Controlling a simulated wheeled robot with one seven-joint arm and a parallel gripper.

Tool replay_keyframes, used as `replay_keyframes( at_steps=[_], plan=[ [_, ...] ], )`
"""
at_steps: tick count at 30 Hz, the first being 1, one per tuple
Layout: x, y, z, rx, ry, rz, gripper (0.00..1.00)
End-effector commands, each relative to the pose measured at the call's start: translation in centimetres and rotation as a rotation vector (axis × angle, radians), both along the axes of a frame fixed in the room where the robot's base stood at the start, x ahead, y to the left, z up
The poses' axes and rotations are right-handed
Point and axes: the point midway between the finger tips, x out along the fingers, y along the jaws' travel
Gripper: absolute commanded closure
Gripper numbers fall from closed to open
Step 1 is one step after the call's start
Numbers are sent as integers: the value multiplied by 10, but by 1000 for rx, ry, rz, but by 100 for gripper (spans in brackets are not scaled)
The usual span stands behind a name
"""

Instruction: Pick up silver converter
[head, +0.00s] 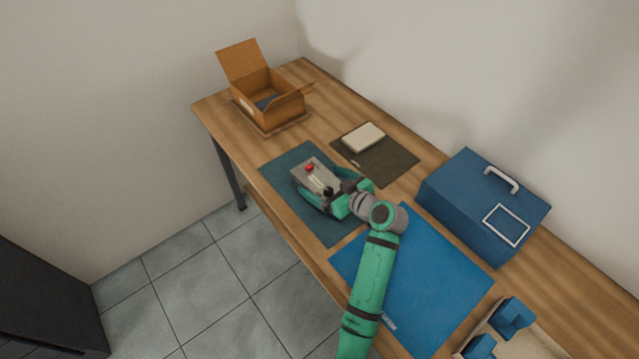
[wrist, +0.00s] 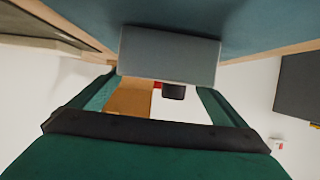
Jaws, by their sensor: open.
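The silver converter (head: 312,173) is a small grey box with a red button and a black knob on top. It is over the dark teal mat in the middle of the table. In the wrist view its grey side (wrist: 168,55) shows ahead, between the lines of the two fingers. My gripper (head: 322,187) is open, with one green finger along each side of the converter. It also shows in the wrist view (wrist: 160,92). Part of the converter is hidden behind the gripper in the head view. I cannot tell whether the fingers touch it.
An open cardboard box (head: 268,100) stands at the far end. A cream block (head: 363,137) lies on a dark mat (head: 392,163). A blue case (head: 470,200) stands at the right, near a blue mat (head: 440,285). A tray with blue blocks (head: 515,318) is at the near end.

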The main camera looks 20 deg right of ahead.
Motion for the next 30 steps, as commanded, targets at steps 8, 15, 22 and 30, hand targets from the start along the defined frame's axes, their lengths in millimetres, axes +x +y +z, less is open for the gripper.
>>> replay_keyframes(
  at_steps=[8,15,22,30],
  plan=[
    [22,10,-10,-1,1,2,4],
    [22,10,-10,-1,1,1,11],
    [22,8,-10,0,1,0,66],
    [22,8,-7,-1,-4,-1,80]
  ],
)
